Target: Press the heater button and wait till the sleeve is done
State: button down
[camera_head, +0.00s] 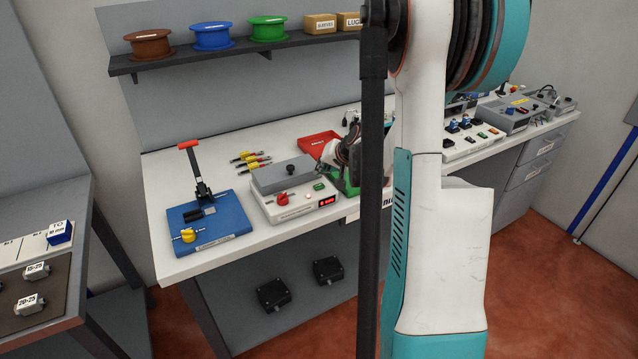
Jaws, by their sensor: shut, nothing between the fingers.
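A light grey bench unit (287,208) with a darker grey block on top stands on the white bench. Its front has a red knob (283,199), a small green button (319,186) and a lit red display (327,201). I take it for the heater, but its label is too small to read. My gripper (330,178) is at the right end of this unit, close to the green button. It appears shut and empty. My arm hides part of it, and I cannot tell whether it touches the button. No sleeve is clearly visible.
A blue lever press (214,233) stands to the left on the bench. Spools and boxes fill the shelf (230,51). My arm blocks the bench's middle.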

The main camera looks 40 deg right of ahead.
jog(key=shift+r+p, duration=0.7)
jog(key=shift+r, duration=0.65)
